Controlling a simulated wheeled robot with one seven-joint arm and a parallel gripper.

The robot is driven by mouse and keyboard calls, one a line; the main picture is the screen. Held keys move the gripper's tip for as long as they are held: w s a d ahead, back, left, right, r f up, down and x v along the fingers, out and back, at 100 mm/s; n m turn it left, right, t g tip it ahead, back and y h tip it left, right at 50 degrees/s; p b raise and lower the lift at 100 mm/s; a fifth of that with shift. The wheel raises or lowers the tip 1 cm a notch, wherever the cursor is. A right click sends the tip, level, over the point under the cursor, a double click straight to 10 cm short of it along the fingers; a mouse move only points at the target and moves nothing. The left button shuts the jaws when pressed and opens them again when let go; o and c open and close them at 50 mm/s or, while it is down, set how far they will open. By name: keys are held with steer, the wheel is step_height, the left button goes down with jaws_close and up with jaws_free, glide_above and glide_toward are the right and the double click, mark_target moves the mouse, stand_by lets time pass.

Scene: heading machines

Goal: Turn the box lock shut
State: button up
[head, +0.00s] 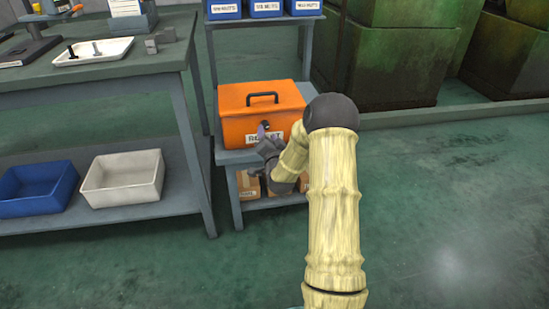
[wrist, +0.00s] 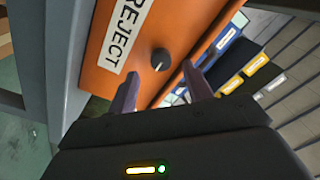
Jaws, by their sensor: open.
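The orange box (head: 240,127) with a dark top handle and a "REJECT" label sits on a grey shelf unit. Its lock is a round dark knob with a pale pointer mark; it shows in the wrist view (wrist: 160,60) on the orange front, beside the label. My gripper (head: 265,138) is in front of the box's front face. In the wrist view its two fingers (wrist: 158,88) are open and apart, with the knob ahead between their tips. Nothing is between the fingers. I cannot tell whether the tips touch the box.
A grey workbench (head: 110,75) stands left, with a white tray (head: 93,52) on top and blue (head: 38,190) and white (head: 122,178) bins below. Blue bins (head: 266,8) are on the shelf above the box. Green machines (head: 390,60) stand behind. The right floor is clear.

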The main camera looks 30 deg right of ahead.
steer(key=p+v, duration=0.2)
steer(key=v, duration=1.1)
steer(key=shift+f, duration=0.1)
steer(key=s+a+r+n+g+y+p, duration=0.2)
steer(key=s+a+n+g+y+p, duration=0.15)
steer(key=a+n+g, duration=0.55)
steer(key=s+a+r+n+g+y+p, duration=0.1)
steer(key=s+a+r+n+g, duration=0.2)
steer(key=s, duration=0.6)
steer(key=s+a+r+g+y+p, duration=0.1)
steer(key=s+a+r+g, duration=0.25)
steer(key=s, duration=0.45)
step_height(320, 180, up, 37)
steer(key=p, duration=3.7)
steer(key=shift+s+a+r+p, duration=0.2)
steer(key=shift+a+p, duration=0.15)
